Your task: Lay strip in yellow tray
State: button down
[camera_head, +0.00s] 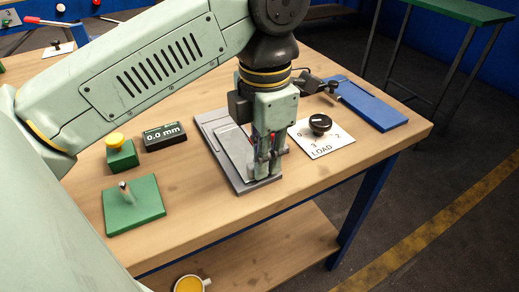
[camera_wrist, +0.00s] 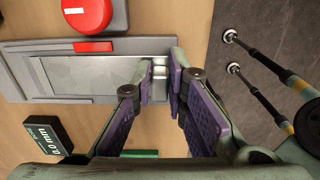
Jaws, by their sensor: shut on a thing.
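A flat grey fixture (camera_head: 209,124) lies on the bench, and a pale, shiny metal sheet (camera_wrist: 95,75) lies in its recess. I cannot tell whether this sheet is the strip. My gripper (camera_head: 264,168) points down over the fixture's near end. In the wrist view, its purple-padded fingers (camera_wrist: 166,82) are close together at the fixture's right end, around a small silvery piece (camera_wrist: 160,68). The fingers hide most of that piece, so I cannot tell whether it is a handle or the end of the sheet. I see no yellow tray in either view.
A red knob (camera_wrist: 88,15) stands beside the fixture. A black 0.0 mm display (camera_head: 165,136), a yellow-topped green box (camera_head: 121,153) and a green plate (camera_head: 146,211) with an upright pin are to the left. A LOAD dial (camera_head: 320,125) and a blue board (camera_head: 368,103) are to the right.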

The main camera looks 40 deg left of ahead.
jog(key=shift+s+d, duration=0.2)
jog(key=shift+d, duration=0.25)
jog(key=shift+s+d, duration=0.2)
jog(key=shift+d, duration=0.25)
notch_tip(320, 180, up, 7)
jog(key=p, duration=0.4)
jog(key=shift+p, duration=0.4)
notch_tip(320, 180, down, 7)
jog(key=b, duration=0.5)
jog(key=shift+a+f, duration=0.1)
jog(key=shift+w+a, duration=0.1)
jog(key=shift+a, duration=0.05)
